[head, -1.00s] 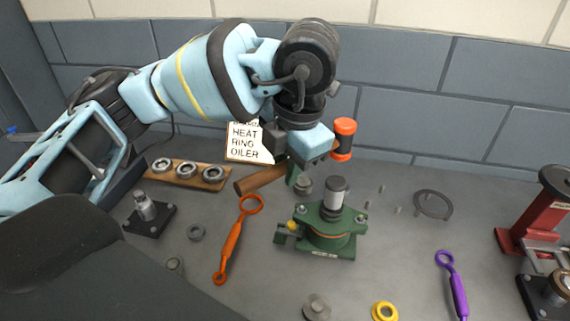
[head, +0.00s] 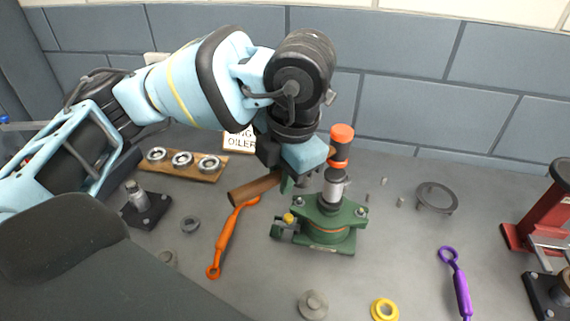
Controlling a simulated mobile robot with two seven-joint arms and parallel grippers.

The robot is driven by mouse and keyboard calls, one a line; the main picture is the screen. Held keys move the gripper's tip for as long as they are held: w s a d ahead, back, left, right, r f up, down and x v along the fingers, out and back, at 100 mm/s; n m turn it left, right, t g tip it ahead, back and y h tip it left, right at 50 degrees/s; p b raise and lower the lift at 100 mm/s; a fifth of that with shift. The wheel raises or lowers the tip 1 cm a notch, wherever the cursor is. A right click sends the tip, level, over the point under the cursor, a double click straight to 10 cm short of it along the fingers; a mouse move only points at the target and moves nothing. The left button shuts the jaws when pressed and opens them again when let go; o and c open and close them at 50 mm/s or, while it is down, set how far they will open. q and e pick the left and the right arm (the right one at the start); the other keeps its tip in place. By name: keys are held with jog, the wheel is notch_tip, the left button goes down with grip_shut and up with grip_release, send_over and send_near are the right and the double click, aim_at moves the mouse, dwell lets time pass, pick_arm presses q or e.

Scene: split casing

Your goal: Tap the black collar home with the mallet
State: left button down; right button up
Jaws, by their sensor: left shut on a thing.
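My left gripper (head: 292,176) is shut on the wooden handle of the mallet (head: 255,189). The mallet's head, with orange faces (head: 341,133), stands upright at the right of the gripper. Its lower face appears right above or on the black collar (head: 336,174); I cannot tell whether they touch. The collar sits around the top of a pale metal shaft (head: 333,189), which rises from the green casing (head: 325,230). The gripper's body partly hides the mallet's handle near the head. My right gripper is not in view.
An orange wrench (head: 226,243) lies left of the casing and a purple one (head: 456,283) right. A yellow ring (head: 384,310) lies in front. A wooden board with bearings (head: 183,163) and a sign (head: 239,141) are behind left; a red press (head: 537,222) stands right.

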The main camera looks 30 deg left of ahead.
pick_arm(q)
jog(key=shift+r, duration=0.1)
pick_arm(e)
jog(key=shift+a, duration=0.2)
pick_arm(q)
jog(key=shift+d+r, duration=0.1)
jog(key=shift+w, duration=0.1)
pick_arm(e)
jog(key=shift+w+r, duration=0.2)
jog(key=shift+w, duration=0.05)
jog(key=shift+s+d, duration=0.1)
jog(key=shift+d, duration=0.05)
